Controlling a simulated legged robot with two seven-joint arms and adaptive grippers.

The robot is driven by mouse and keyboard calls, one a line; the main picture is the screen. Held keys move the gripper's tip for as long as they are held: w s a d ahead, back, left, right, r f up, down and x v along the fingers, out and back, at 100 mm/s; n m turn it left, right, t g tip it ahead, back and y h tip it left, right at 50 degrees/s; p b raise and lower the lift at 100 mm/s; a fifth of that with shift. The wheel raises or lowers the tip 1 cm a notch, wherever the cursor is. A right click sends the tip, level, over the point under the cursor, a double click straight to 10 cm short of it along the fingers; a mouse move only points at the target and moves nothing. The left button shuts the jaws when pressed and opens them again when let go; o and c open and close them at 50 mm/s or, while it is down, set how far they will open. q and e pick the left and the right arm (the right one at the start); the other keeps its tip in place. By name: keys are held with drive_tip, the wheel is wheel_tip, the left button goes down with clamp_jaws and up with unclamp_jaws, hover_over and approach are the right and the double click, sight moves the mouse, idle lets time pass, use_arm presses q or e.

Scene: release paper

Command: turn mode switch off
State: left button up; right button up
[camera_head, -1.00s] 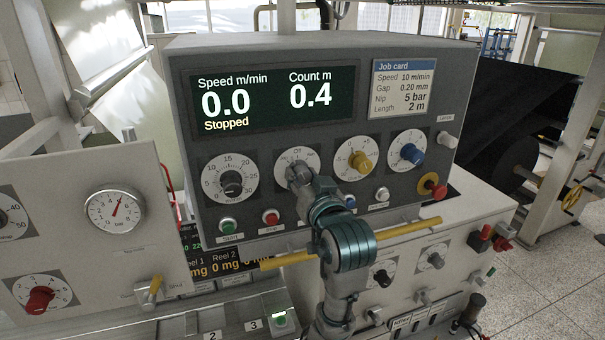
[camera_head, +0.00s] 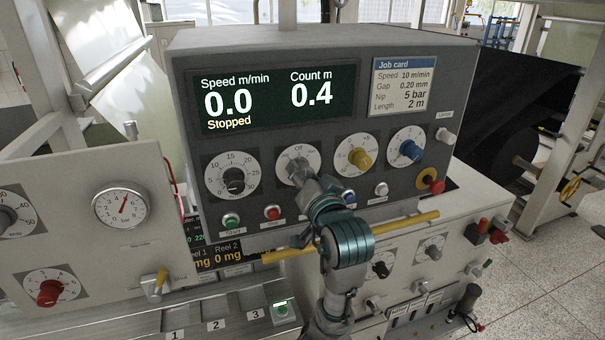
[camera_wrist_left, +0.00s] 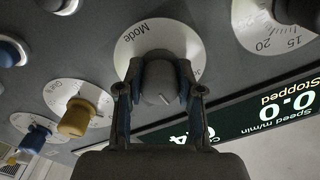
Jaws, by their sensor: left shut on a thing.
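The mode switch is a dark grey knob (camera_wrist_left: 160,82) on a white round dial (camera_head: 298,156) on the grey control panel. In the left wrist view the dial carries the word "Mode"; in the head view "Off" shows at its top. My left gripper (camera_head: 298,172) is shut on the knob, with one finger on each side of it in the wrist view (camera_wrist_left: 158,88). In the head view the gripper mostly hides the knob. A light pointer line on the knob's face shows in the wrist view. My right gripper is not in view.
The display (camera_head: 278,98) reads speed 0.0, "Stopped", count 0.4. A black speed knob (camera_head: 233,180) sits left of the switch, yellow (camera_head: 360,158) and blue (camera_head: 410,151) knobs right. A red stop button (camera_head: 437,187) and a yellow bar (camera_head: 400,226) are near my arm.

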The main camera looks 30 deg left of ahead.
use_arm(q)
drive_tip(key=shift+r, duration=0.15)
drive_tip(key=o, duration=1)
drive_tip(key=shift+w, duration=0.1)
drive_tip(key=shift+o, duration=0.9)
drive_tip(key=shift+w+d, duration=0.1)
drive_tip(key=shift+w, duration=0.05)
drive_tip(key=shift+d, duration=0.1)
drive_tip(key=v, duration=1.2)
